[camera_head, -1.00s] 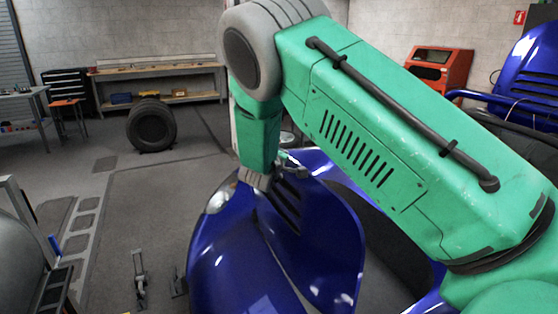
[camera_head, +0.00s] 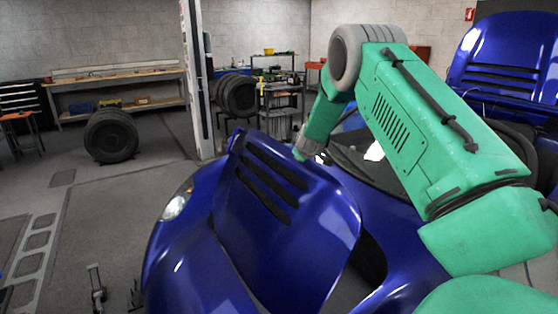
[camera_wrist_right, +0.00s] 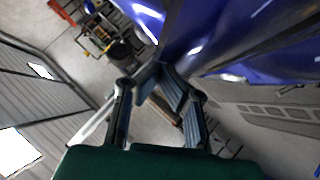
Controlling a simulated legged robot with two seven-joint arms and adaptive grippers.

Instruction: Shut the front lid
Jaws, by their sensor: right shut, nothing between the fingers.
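The blue car's front lid (camera_head: 285,225), with dark slots near its upper edge, stands raised and tilted above the front of the car (camera_head: 170,255). A dark gap shows between the lid and the body on the right. My right arm reaches over the car from the right. Its wrist comes down beside the lid's upper right edge; the fingertips are hidden behind the lid in the head view. In the right wrist view my right gripper (camera_wrist_right: 155,75) is shut and empty, with blue bodywork (camera_wrist_right: 260,35) close by; I cannot tell whether it touches. My left gripper is out of view.
A second blue lid (camera_head: 510,60) stands raised at the far right. A grey post (camera_head: 195,80) rises behind the car. Tyres (camera_head: 110,136), a workbench (camera_head: 120,84) and a tool trolley (camera_head: 280,100) stand at the back.

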